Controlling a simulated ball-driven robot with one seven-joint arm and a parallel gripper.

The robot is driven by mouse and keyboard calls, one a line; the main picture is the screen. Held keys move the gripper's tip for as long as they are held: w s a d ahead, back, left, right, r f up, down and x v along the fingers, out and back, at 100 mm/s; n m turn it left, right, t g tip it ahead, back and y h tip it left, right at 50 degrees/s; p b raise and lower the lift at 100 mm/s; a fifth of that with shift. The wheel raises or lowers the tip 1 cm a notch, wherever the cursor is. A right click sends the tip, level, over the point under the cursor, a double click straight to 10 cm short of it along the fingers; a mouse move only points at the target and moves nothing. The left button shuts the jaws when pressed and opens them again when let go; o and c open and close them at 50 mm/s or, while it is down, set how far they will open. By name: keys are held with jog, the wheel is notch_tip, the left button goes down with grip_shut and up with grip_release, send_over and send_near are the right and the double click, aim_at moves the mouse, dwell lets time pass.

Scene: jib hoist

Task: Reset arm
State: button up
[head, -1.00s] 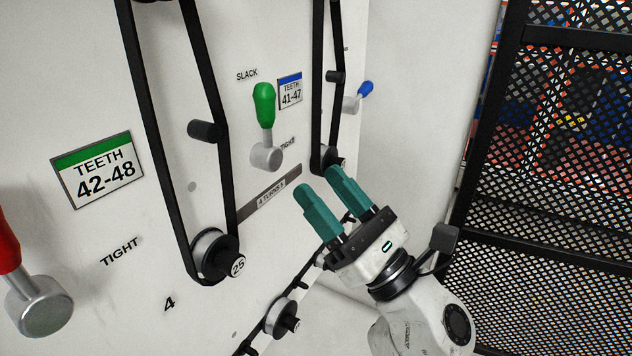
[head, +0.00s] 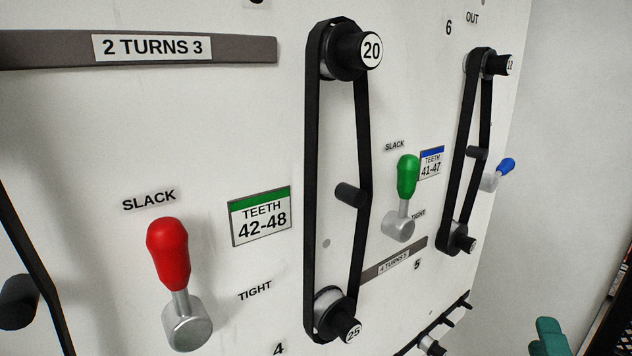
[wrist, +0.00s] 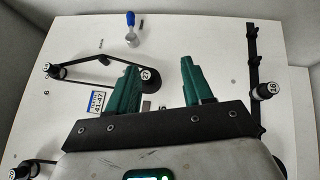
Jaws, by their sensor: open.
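My gripper (wrist: 162,88) is open and empty in the wrist view, its two green fingers spread apart in front of the white panel. In the head view only a green fingertip (head: 551,338) shows at the lower right edge; the rest of my arm is out of that view. The panel (head: 275,275) carries belts and levers. The red-handled lever (head: 168,255) and the green-handled lever (head: 408,178) both point up toward SLACK. The blue-handled lever (head: 506,165) tilts up to the right; it also shows in the wrist view (wrist: 131,20).
A black belt (head: 310,190) runs between pulleys 20 (head: 371,51) and 25 (head: 353,332). A second belt (head: 464,140) is farther right. A rack of pegs (head: 440,335) juts out at the lower right. Free room lies right of the panel, before a plain wall (head: 570,120).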

jog(key=s+d+f+m+g, duration=0.1)
jog(key=s+f+m+g, duration=0.25)
jog(key=f, duration=0.45)
jog(key=s+d+f+m+g, duration=0.25)
jog(key=f+m+g, duration=0.2)
jog(key=f, duration=0.35)
jog(key=s+a+f+m+g+y, duration=0.4)
jog(key=s+f+m+g, duration=0.15)
jog(key=s+f, duration=0.4)
jog(key=s+a+f+m+g+y, duration=0.1)
jog(key=s+a+f+m+g, duration=0.1)
jog(key=s, duration=0.3)
jog(key=s+a+f+m+g+y, duration=0.1)
jog(key=s+a+f+g+y, duration=0.15)
jog(key=s, duration=0.35)
notch_tip(320, 180, up, 12)
jog(key=w+h+p, duration=0.1)
jog(key=p, duration=1.1)
jog(key=shift+f, duration=0.25)
